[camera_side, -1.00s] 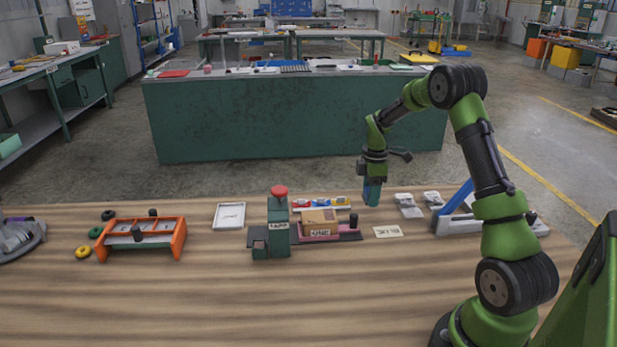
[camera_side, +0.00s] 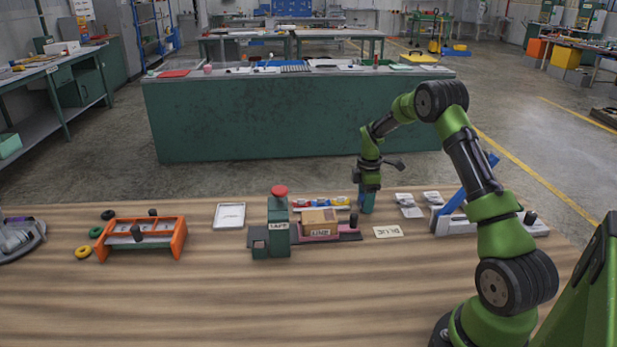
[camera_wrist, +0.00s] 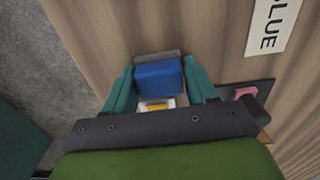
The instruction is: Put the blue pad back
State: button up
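The blue pad (camera_wrist: 160,78) is a blue block with a grey edge, seen between my teal fingers in the wrist view. My gripper (camera_side: 368,204) points straight down just above the table, at the right end of the tray of coloured pieces (camera_side: 320,207). It also shows in the wrist view (camera_wrist: 160,70), with a finger snug against each side of the blue pad.
A green press with a red knob (camera_side: 279,225) stands left of a cardboard box (camera_side: 319,221) on a dark plate (camera_side: 348,235). Grey-white pieces (camera_side: 408,205) and a blue-levered device (camera_side: 455,223) lie to the right. The table front is clear.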

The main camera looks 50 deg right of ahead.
jog(key=o, duration=0.3)
jog(key=shift+r, duration=0.1)
notch_tip(320, 180, up, 12)
jog(key=a+r+m+t, duration=0.2)
jog(key=a+r+m, duration=0.1)
jog(key=a+r, duration=0.6)
jog(key=s+a+r+m+t, duration=0.1)
jog(key=s+a+m, duration=0.2)
jog(key=s+a, duration=0.3)
jog(key=s+a+r+m+t+y, duration=0.1)
jog(key=s+a+m+t, duration=0.1)
jog(key=s+a, duration=0.4)
jog(key=s+a+r+m+t+y, duration=0.1)
jog(key=s+a+m, duration=0.4)
jog(key=a, duration=0.6)
jog(key=shift+s+a+t, duration=0.35)
jog(key=shift+s+t, duration=0.1)
jog(key=shift+t, duration=0.15)
jog(key=shift+r, duration=0.1)
